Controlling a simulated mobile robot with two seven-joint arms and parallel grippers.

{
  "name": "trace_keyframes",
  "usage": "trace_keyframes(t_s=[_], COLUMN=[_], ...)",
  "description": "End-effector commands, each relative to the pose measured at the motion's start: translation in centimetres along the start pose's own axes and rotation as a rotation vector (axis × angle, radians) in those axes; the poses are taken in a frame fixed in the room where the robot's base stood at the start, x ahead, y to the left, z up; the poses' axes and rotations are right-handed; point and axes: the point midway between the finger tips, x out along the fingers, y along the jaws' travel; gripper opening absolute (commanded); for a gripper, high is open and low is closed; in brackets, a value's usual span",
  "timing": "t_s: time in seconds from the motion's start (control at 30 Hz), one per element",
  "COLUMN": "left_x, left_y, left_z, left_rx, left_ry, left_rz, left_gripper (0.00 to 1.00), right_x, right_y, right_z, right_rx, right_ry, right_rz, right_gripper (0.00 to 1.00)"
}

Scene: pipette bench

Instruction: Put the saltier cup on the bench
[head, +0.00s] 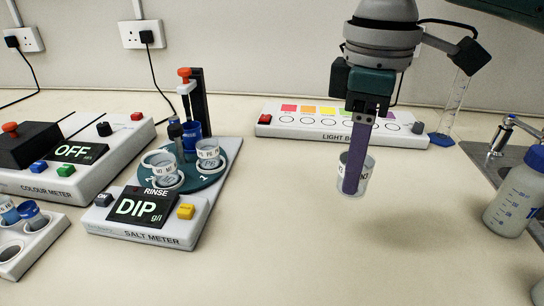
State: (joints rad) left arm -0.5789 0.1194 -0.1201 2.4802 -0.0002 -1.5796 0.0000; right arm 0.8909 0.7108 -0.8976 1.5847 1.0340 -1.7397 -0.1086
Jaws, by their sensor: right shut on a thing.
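My right gripper (353,185) comes down from the top and is shut on a clear cup (367,176). The purple finger covers much of the cup, and its label is only partly visible. The cup is upright, apparently above the bench (330,250), with a soft shadow to its lower right. Two more clear labelled cups, one at the front (163,168) and one at the right (210,156), stand on the teal turntable of the salt meter (150,232). The meter's display reads DIP g/l. My left gripper is out of view.
The light box (340,137) stands behind the held cup. The colour meter (60,185), reading OFF, and a vial rack (30,245) are at the left. A measuring cylinder (452,105), a bottle (515,195) and a sink are at the right. The front middle bench is clear.

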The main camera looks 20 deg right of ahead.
Motion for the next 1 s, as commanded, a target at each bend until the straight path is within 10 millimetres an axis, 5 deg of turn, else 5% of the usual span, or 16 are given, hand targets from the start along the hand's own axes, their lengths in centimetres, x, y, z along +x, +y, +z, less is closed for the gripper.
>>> trace_keyframes(t_s=[0.1, 0.53, 1.0], left_x=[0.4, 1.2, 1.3], left_y=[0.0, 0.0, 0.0], left_z=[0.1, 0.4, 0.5], left_rx=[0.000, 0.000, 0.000], left_ry=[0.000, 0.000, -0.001], left_rz=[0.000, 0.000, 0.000], left_gripper=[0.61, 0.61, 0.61], right_x=[2.9, 8.4, 9.3], right_y=[-0.1, -0.3, -0.3], right_z=[0.1, 0.0, 0.0], right_rx=[0.001, 0.000, 0.000], right_ry=[-0.003, -0.001, 0.000], right_rz=[-0.002, -0.002, 0.000], right_gripper=[0.00, 0.00, 0.00])
